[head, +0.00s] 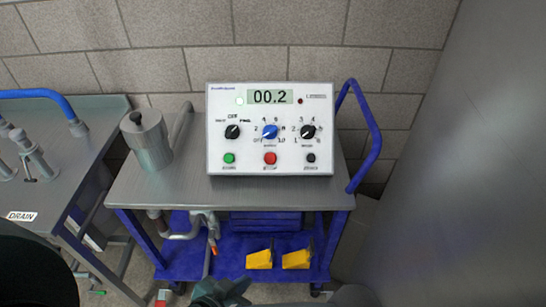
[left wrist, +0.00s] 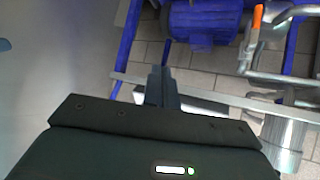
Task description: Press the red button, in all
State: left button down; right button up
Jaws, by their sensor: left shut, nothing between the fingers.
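The red button (head: 270,158) is the middle one in the bottom row on the front of a white control box (head: 222,105). A green button (head: 229,158) is to its left and a black one (head: 311,158) to its right. My left gripper (head: 220,290) is at the bottom edge of the head view, well below the box and apart from the button. In the left wrist view its fingers (left wrist: 161,84) are shut and empty. My right gripper cannot be made out.
The box stands on a grey-topped cart (head: 150,190) with a blue frame. A metal cylinder (head: 148,143) stands left of the box. Yellow blocks (head: 259,260) are on the lower shelf. A bench (head: 50,165) marked DRAIN is left, a grey panel right.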

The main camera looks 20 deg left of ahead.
aim_at(270, 158)
jog(key=shift+a, duration=0.1)
pick_arm(q)
jog(key=w+r+n+t+h+p, duration=0.1)
jog(key=w+r+n+t, duration=0.1)
jog(key=w+r+n, duration=0.6)
jog(key=w+r+n+t+h+p, duration=0.1)
jog(key=w+r+n+t, duration=0.2)
jog(key=w+r+n, duration=0.6)
jog(key=w+n, duration=0.1)
jog(key=w, duration=0.3)
jog(key=shift+w+a+r+h+p, duration=0.15)
jog(key=shift+w+a+h+p, duration=0.15)
jog(key=shift+a+p, duration=0.1)
pick_arm(e)
jog(key=shift+s+d+r+g, duration=0.25)
jog(key=shift+s+d+g, duration=0.05)
jog(key=shift+d, duration=0.15)
